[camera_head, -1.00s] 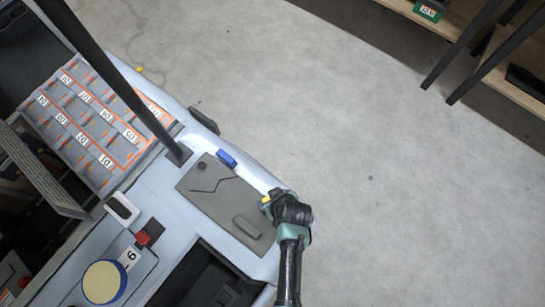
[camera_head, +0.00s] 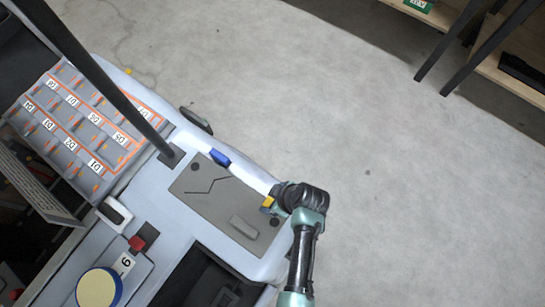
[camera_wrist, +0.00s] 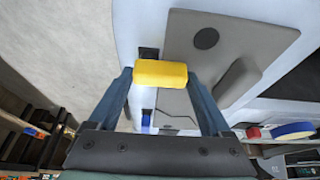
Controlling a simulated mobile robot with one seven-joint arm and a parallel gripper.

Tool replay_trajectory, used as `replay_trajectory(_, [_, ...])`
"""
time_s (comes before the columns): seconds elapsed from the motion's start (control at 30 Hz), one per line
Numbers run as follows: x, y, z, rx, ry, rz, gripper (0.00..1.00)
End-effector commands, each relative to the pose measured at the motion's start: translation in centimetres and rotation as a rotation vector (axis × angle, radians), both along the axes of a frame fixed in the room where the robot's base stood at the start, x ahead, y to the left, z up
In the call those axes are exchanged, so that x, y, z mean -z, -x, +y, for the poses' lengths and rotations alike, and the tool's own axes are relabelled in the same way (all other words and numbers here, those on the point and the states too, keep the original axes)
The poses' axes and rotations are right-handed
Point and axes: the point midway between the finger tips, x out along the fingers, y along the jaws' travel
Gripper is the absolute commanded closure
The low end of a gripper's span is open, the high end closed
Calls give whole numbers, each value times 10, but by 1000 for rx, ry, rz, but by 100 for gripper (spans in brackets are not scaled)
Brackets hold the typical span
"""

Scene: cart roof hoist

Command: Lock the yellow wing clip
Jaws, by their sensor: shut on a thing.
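The yellow wing clip (camera_wrist: 161,73) is between my gripper's two fingers in the wrist view, which touch it at both ends. My gripper (camera_wrist: 160,84) is shut on it. In the head view the clip (camera_head: 268,202) shows as a small yellow piece beside the grey panel on the cart's pale roof, with my gripper (camera_head: 275,203) at it. A dark square fitting (camera_wrist: 149,53) lies just beyond the clip in the wrist view. Whether the clip is locked cannot be told.
A blue clip (camera_head: 220,158) sits at the panel's far edge. The grey panel (camera_head: 215,195) has a raised handle (camera_head: 244,226). A black post (camera_head: 100,85) rises from the roof near a bin rack (camera_head: 75,125). Open floor (camera_head: 360,130) lies to the right, with wooden shelving (camera_head: 510,70) beyond.

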Motion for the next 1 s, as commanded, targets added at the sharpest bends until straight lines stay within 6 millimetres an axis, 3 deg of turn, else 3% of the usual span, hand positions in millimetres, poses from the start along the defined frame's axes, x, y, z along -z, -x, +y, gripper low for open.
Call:
replay_trajectory(0.27, [0, 1, 0, -6, 4, 0, 73])
replay_trajectory(0.3, [0, 1, 0, -6, 4, 0, 12])
replay_trajectory(0.37, [0, 1, 0, -5, 4, 0, 1])
replay_trajectory(0.73, [-6, 2, -3, -2, 3, -2, 0])
replay_trajectory(1.0, [-51, 12, -18, 0, 3, -3, 0])
